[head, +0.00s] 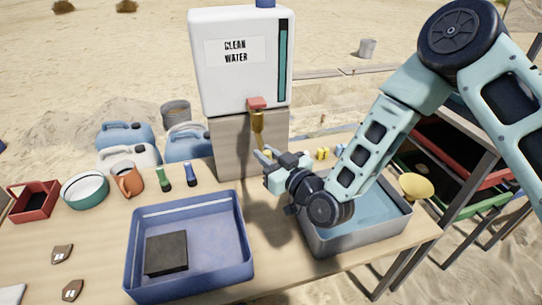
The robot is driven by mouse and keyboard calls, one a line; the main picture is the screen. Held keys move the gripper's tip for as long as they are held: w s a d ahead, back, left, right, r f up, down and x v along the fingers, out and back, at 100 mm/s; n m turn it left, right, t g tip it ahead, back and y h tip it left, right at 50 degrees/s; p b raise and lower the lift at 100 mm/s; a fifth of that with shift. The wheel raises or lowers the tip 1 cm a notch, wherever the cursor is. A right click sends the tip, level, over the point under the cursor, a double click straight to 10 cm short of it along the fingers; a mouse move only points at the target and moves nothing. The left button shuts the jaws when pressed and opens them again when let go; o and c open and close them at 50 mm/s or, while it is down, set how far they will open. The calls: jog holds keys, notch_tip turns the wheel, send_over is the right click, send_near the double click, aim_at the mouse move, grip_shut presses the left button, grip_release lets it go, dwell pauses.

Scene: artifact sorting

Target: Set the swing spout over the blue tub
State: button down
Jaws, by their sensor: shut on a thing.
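The brass swing spout (258,123) hangs below the red tap lever (257,103) on the front of the white water tank (238,60). The blue tub (190,203) stands on the table to the lower left of the spout, with a dark block (166,253) lying in it. My gripper (264,157) is at the lower end of the spout and is shut on it, though the contact is small and partly hidden. The spout end is above the gap between the blue tub and the grey tub (355,248), at the blue tub's far right corner.
The grey tub of water stands right of the blue tub, partly behind my arm. A yellow sponge-like thing (416,187) lies by the right edge.

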jog(key=w+a+m+t+h+b, duration=0.1)
jog(key=a+m+h+b, duration=0.1)
jog(key=a, duration=0.4)
jog(key=w+a+m+t+h+b, duration=0.1)
jog(key=w+a+h+b, duration=0.1)
jog(key=a+b, duration=0.3)
jog(key=shift+a+m+t+h, duration=0.4)
jog(key=shift+a+h, duration=0.2)
jog(key=shift+a, duration=0.15)
jog(key=c, duration=1.3)
grip_release()
jog(key=b+v, duration=0.3)
jog(key=v, duration=1.4)
jog(key=shift+s+d, duration=0.15)
jog(key=shift+d, duration=0.05)
